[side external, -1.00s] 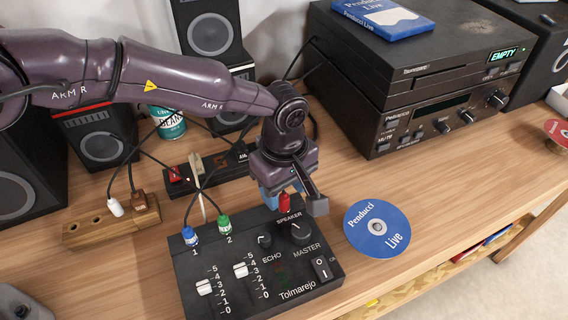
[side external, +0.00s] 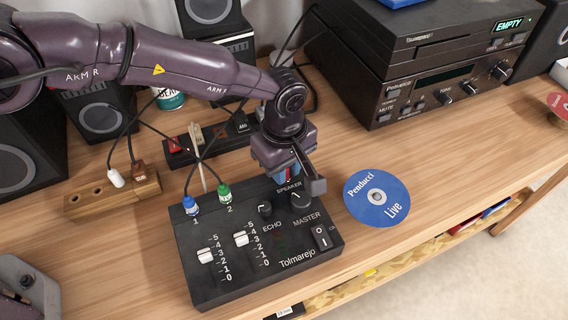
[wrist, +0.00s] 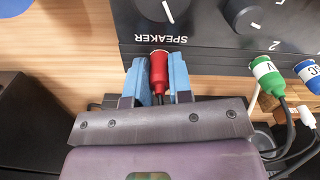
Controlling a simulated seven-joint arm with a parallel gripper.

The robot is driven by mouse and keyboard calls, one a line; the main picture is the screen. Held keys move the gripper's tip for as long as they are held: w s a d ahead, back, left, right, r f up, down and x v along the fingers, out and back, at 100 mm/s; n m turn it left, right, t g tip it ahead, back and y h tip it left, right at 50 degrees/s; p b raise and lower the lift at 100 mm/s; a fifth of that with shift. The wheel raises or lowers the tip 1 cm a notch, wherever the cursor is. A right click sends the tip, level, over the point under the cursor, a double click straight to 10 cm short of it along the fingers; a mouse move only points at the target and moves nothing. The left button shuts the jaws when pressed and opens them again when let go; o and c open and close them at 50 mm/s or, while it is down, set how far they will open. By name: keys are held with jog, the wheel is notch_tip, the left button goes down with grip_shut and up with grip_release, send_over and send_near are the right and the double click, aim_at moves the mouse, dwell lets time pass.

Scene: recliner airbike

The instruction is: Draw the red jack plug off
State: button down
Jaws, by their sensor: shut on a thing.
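The red jack plug (wrist: 158,72) is between the two blue fingers of my gripper (wrist: 159,82) in the wrist view. My gripper is shut on it, one finger on each side. The plug's tip end is at the edge of the black mixer (wrist: 205,37), by the SPEAKER label; I cannot tell how deep it sits in the socket. In the side view my gripper (side external: 286,174) is at the back edge of the mixer (side external: 222,285), and its fingers and wrist largely hide the plug.
A blue plug (side external: 190,205) and a green plug (side external: 224,193) stand in the mixer, left of my gripper. A power strip (side external: 180,158) lies behind. A blue disc (side external: 377,198) lies on the table to the right, beside bare wood.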

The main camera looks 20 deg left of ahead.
jog(key=shift+r, duration=0.65)
dwell(0.6)
jog(key=shift+r, duration=1.15)
